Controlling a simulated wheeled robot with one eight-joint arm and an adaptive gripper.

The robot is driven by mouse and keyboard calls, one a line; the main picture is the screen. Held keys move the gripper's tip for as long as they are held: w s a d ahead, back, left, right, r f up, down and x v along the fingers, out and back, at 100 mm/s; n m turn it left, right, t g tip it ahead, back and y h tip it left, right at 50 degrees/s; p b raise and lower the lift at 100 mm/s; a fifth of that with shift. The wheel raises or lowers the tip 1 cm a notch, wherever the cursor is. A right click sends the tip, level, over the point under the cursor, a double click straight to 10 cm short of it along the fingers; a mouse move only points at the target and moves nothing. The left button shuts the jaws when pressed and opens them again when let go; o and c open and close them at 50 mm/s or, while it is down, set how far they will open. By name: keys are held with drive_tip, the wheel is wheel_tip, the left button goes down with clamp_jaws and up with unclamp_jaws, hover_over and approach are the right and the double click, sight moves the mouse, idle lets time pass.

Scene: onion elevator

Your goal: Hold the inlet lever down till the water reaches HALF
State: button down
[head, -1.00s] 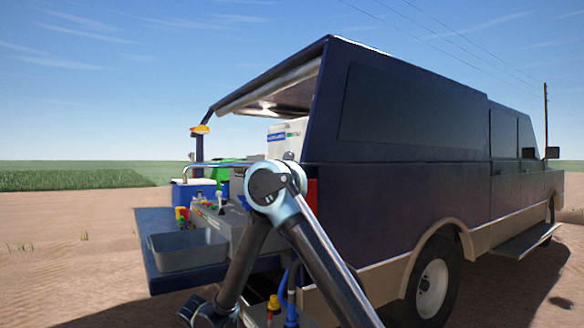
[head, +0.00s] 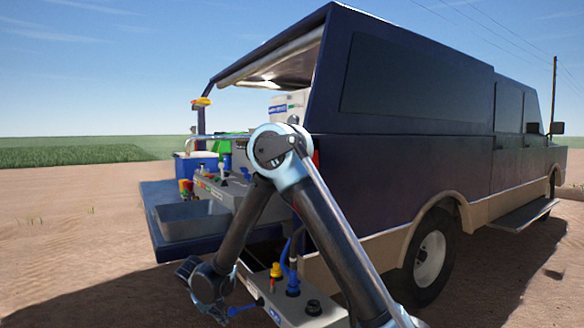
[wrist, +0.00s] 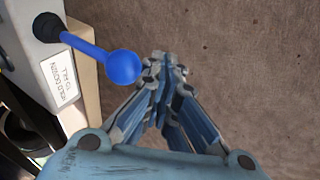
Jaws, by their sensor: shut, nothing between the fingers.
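The inlet lever is a blue rod with a round blue ball end (wrist: 123,67), sticking out of a pale box in the wrist view. In the head view the lever (head: 246,308) shows small, low beside my wrist. My gripper (wrist: 164,62) is shut and empty, its fingertips just right of the ball in the picture. A small gap shows between them; their difference in height is unclear. No water level or HALF mark can be made out.
The grey lever box (head: 285,312) carries a yellow fitting (head: 276,270) and blue fittings with hoses. Behind it are the van's tailgate with a grey tray (head: 190,220) and a control panel (head: 225,187). Bare dirt ground (wrist: 245,60) lies right of the lever.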

drive_tip(key=s+a+r, duration=0.4)
drive_tip(key=s+r, duration=0.1)
drive_tip(key=r, duration=0.2)
drive_tip(key=shift+s+a+r, duration=0.15)
drive_tip(key=shift+s+r, duration=0.05)
drive_tip(key=w+d+r+m+g, duration=0.15)
drive_tip(key=d+r, duration=0.25)
drive_tip(key=d, duration=0.6)
drive_tip(key=w+d+r+m, duration=0.15)
drive_tip(key=d+r, duration=0.25)
drive_tip(key=d, duration=0.7)
drive_tip(key=w+d+r+g, duration=0.15)
drive_tip(key=d+r, duration=0.25)
drive_tip(key=d, duration=0.6)
drive_tip(key=s+d+m+y, duration=0.1)
drive_tip(key=s+d, duration=0.3)
drive_tip(key=d, duration=0.3)
drive_tip(key=s+d+m+y, duration=0.1)
drive_tip(key=s+d, duration=0.3)
drive_tip(key=d, duration=0.3)
drive_tip(key=s+d+f+m, duration=0.2)
drive_tip(key=s+d+f, duration=0.4)
drive_tip(key=s+d, duration=0.2)
drive_tip(key=shift+s+y, duration=0.3)
drive_tip(key=shift+s, duration=0.85)
